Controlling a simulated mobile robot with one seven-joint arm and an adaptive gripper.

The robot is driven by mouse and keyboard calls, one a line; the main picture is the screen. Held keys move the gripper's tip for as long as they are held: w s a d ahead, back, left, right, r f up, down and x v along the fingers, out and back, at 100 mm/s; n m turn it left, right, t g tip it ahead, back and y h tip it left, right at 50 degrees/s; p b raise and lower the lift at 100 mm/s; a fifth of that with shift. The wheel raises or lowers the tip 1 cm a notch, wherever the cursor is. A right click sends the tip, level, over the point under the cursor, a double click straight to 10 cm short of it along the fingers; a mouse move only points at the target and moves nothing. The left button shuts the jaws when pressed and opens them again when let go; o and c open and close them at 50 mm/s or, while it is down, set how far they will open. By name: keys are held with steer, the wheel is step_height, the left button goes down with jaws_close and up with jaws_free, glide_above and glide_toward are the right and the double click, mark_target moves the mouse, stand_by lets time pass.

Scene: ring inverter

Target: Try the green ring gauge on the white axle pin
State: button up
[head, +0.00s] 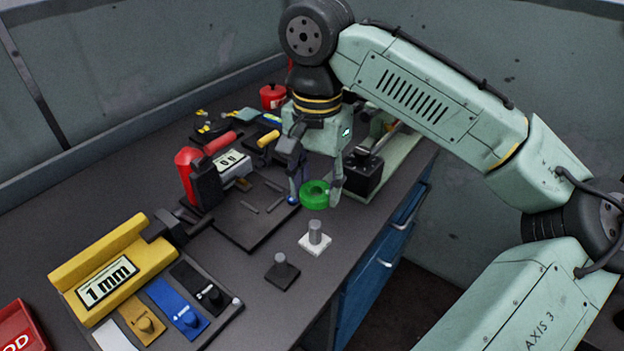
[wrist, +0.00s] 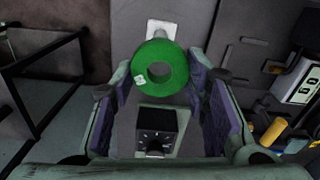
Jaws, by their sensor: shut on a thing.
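The green ring gauge (head: 315,195) is a thick ring with a round hole, held between the fingers of my gripper (head: 316,190). In the wrist view the ring (wrist: 160,68) faces the camera between both finger pads, with a pale mark on its left side. The white axle pin (head: 315,237) is a grey post on a white square base near the bench's front edge. The ring is beyond the pin in the head view, apart from it.
A similar pin on a dark base (head: 282,270) stands left of the white one. A black box with a knob (head: 361,175) stands right of my gripper. A yellow 1 mm block (head: 112,270), a tray of coloured plates and a red-handled device (head: 189,173) are on the left.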

mark_target(316, 222)
steer(key=shift+s+r+p, duration=0.1)
steer(key=shift+p, duration=0.2)
steer(key=shift+f+b, duration=1.25)
steer(key=shift+f, duration=1.55)
steer(key=shift+f, duration=0.5)
steer(key=shift+r, duration=0.1)
steer(key=shift+r+p, duration=1.25)
steer(key=shift+r, duration=0.15)
steer(key=shift+r+p, duration=0.45)
steer(key=shift+r, duration=0.75)
